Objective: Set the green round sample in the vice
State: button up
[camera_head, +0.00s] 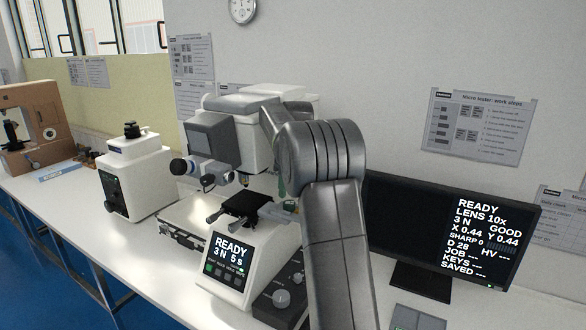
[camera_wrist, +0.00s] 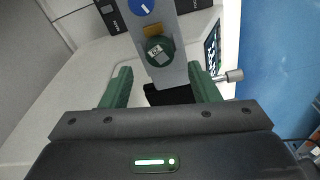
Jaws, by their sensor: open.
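The green round sample (camera_wrist: 158,50) has a pale label on its top and sits on a narrow grey holder (camera_wrist: 181,76) in the wrist view. My gripper (camera_wrist: 161,74) is open, with its two green fingers apart and nothing seen held between them. The sample appears between and just beyond the fingertips; contact cannot be told. In the head view my gripper (camera_head: 281,187) is mostly hidden behind my arm, beside the tester. The tester's black stage (camera_head: 243,204) lies under its head; the vice cannot be made out clearly. A black part (camera_wrist: 170,95) shows between the fingers.
A blue round piece (camera_wrist: 141,6) and a brass-coloured piece (camera_wrist: 153,30) share the grey holder. The white tester (camera_head: 230,140) and its console (camera_head: 231,262) stand close to my arm. A monitor (camera_head: 420,235) stands to the right. White bench is clear at the left front.

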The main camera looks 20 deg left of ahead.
notch_tip(320, 180, up, 8)
jog(key=d, duration=0.1)
jog(key=shift+s, duration=0.1)
dwell(1.2)
